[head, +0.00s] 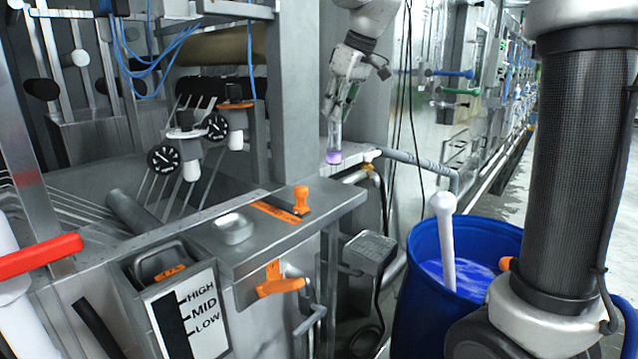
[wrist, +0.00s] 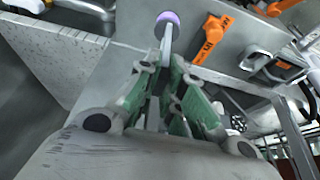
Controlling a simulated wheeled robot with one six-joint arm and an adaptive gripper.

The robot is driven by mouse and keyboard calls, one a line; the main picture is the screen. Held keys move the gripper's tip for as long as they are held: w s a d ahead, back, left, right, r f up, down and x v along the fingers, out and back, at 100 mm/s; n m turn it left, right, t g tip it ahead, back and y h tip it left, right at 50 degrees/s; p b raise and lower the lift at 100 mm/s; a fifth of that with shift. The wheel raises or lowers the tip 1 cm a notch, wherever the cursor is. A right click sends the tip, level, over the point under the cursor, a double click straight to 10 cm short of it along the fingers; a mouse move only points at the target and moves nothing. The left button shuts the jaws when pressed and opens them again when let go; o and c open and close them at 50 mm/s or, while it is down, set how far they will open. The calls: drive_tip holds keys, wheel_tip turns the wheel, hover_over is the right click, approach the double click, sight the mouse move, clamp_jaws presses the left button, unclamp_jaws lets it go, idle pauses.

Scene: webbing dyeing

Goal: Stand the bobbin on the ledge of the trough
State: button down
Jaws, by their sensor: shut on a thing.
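My gripper (head: 341,112) is in the upper middle of the head view, pointing down, shut on a slim pale bobbin with a purple end (head: 334,157). The bobbin hangs nearly upright, purple end lowest. In the wrist view my gripper (wrist: 165,95) has green-sided fingers around its shaft, and the purple end (wrist: 168,17) points away from the camera. The flat grey metal ledge of the trough (head: 262,240) is nearer and to the left in the head view. I cannot tell the exact gap between bobbin and ledge.

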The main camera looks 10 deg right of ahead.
sight(335, 149)
drive_tip(key=f, duration=0.5)
drive_tip(key=shift+w+f, duration=0.25)
drive_tip(key=shift+w, duration=0.05)
drive_tip(key=shift+f, duration=2.2)
drive_tip(key=c, duration=1.5)
unclamp_jaws()
drive_tip(key=shift+f, duration=0.15)
drive_tip(key=shift+c, duration=0.2)
drive_tip(key=v, duration=1.2)
drive_tip(key=s+d+f+m+h, duration=0.1)
drive_tip(key=s+d+f+m, duration=0.1)
drive_tip(key=s, duration=0.6)
drive_tip(key=s+d+f+m+h, duration=0.1)
drive_tip(key=s+d+f+m, duration=0.1)
drive_tip(key=s+d+f, duration=0.3)
drive_tip(key=s+d+f+m, duration=0.3)
drive_tip(key=s+f, duration=0.4)
drive_tip(key=s, duration=0.5)
drive_tip(key=shift+s+d+t+h, duration=0.3)
drive_tip(key=shift+s+d+h, duration=0.1)
drive_tip(key=shift+d, duration=0.3)
